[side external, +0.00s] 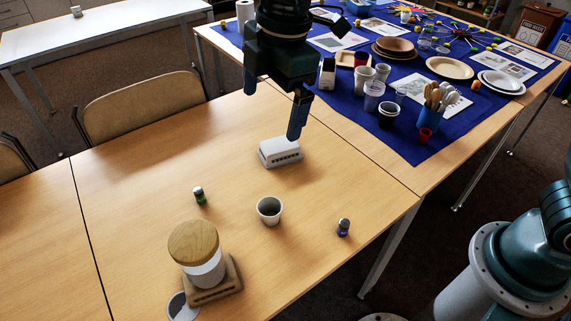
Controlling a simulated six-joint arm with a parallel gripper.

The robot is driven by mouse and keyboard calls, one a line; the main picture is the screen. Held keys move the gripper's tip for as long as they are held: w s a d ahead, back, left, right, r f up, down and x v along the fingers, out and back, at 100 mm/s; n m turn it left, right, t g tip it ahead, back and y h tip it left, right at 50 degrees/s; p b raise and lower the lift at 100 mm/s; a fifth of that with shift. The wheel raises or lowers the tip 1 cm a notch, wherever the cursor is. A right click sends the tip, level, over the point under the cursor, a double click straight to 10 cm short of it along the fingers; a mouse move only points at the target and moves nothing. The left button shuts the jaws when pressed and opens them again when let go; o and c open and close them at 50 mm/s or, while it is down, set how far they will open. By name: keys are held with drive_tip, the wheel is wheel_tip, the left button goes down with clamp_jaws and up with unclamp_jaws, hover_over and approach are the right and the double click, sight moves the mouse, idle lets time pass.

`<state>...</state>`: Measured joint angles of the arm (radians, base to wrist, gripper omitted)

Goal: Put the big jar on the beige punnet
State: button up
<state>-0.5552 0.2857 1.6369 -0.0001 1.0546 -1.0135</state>
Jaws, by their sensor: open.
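The big jar (204,272) is white with a round wooden lid (194,241). It stands upright on the beige punnet (217,293) at the lower left of the table, and hides much of the punnet's top. My gripper (272,110) is open and empty, pointing down. It is well behind the jar, with its right finger close above a white-grey punnet (279,154). Whether that finger touches this punnet I cannot tell.
A white cup (269,210), a small green bottle (199,196) and a small dark bottle (343,227) stand apart mid-table. A blue cloth (424,152) with dishes covers the back table.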

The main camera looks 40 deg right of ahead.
drive_tip(key=s+d+r+m+t, duration=0.1)
drive_tip(key=s+d+r+m, duration=0.15)
drive_tip(key=d, duration=0.25)
drive_tip(key=s+d+r+m, duration=0.2)
drive_tip(key=d+m, duration=0.1)
drive_tip(key=d, duration=0.2)
drive_tip(key=s+d+f+m+t+h, duration=0.1)
drive_tip(key=s+d+f+m+t, duration=0.1)
drive_tip(key=s+d+m, duration=1)
drive_tip(key=s+d+t, duration=0.1)
drive_tip(key=s+d, duration=0.1)
drive_tip(key=s, duration=0.3)
drive_tip(key=shift+s+d+f, duration=0.25)
drive_tip(key=shift+d+f, duration=0.05)
drive_tip(key=shift+d, duration=0.05)
